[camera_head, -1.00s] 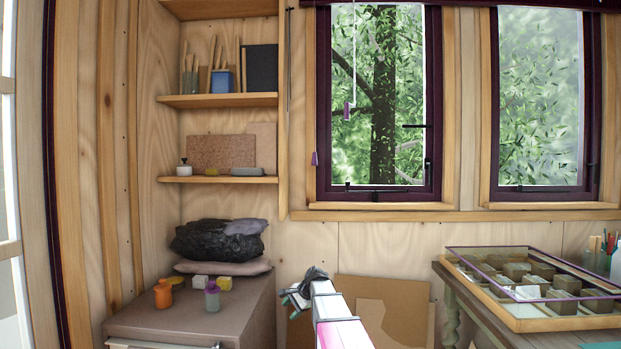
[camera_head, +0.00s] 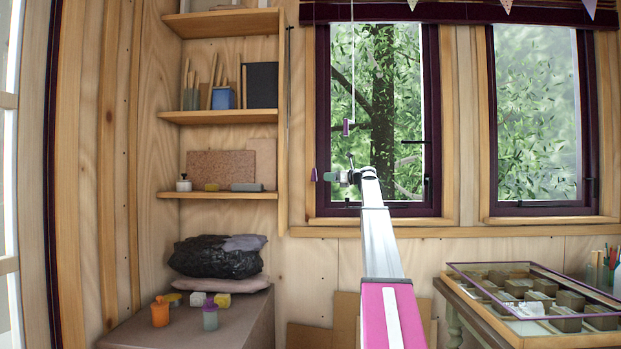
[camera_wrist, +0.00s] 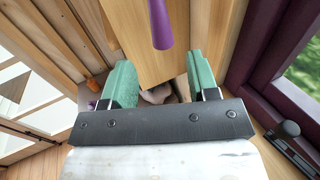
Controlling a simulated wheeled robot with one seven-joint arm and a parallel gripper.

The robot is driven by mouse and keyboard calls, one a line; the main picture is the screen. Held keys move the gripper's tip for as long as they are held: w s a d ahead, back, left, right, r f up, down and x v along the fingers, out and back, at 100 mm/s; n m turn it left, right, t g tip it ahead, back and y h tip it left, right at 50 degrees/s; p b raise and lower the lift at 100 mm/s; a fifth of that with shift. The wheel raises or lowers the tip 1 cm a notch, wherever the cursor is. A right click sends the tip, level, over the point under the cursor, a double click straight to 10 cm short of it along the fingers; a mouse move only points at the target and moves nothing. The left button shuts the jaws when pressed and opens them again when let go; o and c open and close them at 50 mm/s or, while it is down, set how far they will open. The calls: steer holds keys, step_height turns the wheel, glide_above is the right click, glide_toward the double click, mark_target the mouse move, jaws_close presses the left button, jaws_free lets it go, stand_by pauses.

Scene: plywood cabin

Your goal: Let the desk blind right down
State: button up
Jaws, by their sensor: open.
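The blind (camera_head: 450,13) is rolled up in a dark purple bundle above the windows. A white cord hangs from it in front of the left window and ends in a purple pull (camera_head: 346,127). A second purple, cone-shaped pull (camera_head: 314,174) hangs lower, at the left window's left frame. My gripper (camera_head: 340,177) is raised in front of that window's lower left, just right of the cone-shaped pull in the picture. In the wrist view, my gripper (camera_wrist: 158,82) is open and empty between green fingers. A purple pull (camera_wrist: 160,25) shows beyond the fingertips, apart from them.
Shelves (camera_head: 220,117) with pots and books stand left of the window. A low cabinet (camera_head: 235,318) holds small jars and a black bag. A desk with a glass-topped case (camera_head: 480,310) stands at the right. A black window handle (camera_wrist: 291,129) is at the wrist view's lower right.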

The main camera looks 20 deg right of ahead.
mark_target(314, 175)
steer(key=x, duration=1)
steer(key=shift+w+r, duration=0.25)
steer(key=shift+r, duration=0.05)
steer(key=shift+a, duration=0.15)
